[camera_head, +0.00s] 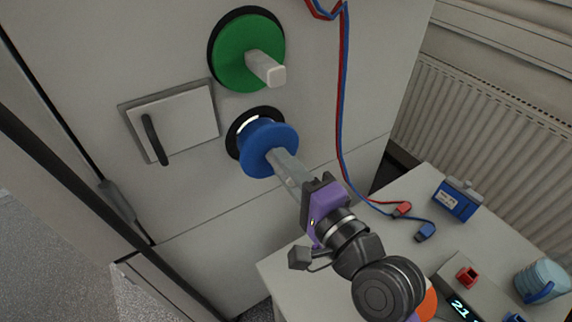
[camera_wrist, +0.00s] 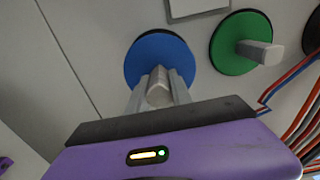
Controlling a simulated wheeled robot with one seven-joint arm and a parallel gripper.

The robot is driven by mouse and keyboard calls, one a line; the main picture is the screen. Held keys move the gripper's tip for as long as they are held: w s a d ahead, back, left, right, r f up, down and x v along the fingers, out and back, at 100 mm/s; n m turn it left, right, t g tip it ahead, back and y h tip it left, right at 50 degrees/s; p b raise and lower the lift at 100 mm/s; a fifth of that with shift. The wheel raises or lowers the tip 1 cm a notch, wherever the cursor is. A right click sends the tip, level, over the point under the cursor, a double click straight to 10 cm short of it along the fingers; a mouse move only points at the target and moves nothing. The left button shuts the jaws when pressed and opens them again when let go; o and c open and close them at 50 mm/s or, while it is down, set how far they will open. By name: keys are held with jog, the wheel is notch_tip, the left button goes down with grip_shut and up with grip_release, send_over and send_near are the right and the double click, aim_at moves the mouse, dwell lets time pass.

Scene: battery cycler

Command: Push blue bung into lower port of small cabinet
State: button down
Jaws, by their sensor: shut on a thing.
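The blue bung (camera_head: 259,146) is at the lower port (camera_head: 238,124) of the cabinet (camera_head: 185,192), with part of the port's dark rim and a bright gap showing behind it at the upper left. It looks partly in or just in front of the port; how deep it sits I cannot tell. My gripper (camera_head: 287,166) is shut on the bung's grey handle. In the wrist view the blue disc (camera_wrist: 160,58) lies beyond my fingers (camera_wrist: 158,88) and hides the port. A green bung (camera_head: 243,50) with a pale handle sits in the upper port.
A small door with a black handle (camera_head: 152,136) is left of the ports. Red and blue cables (camera_head: 342,95) hang to the right. A table (camera_head: 400,190) at lower right holds a blue battery (camera_head: 457,199), cable plugs, a display unit and a jar (camera_head: 540,281).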

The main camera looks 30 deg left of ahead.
jog(key=shift+p+x, duration=1.05)
jog(key=shift+x, duration=1.45)
dwell(2.8)
grip_release()
dwell(0.4)
jog(key=shift+d, duration=0.1)
jog(key=b+v, duration=0.1)
jog(key=v, duration=1)
dwell(1.5)
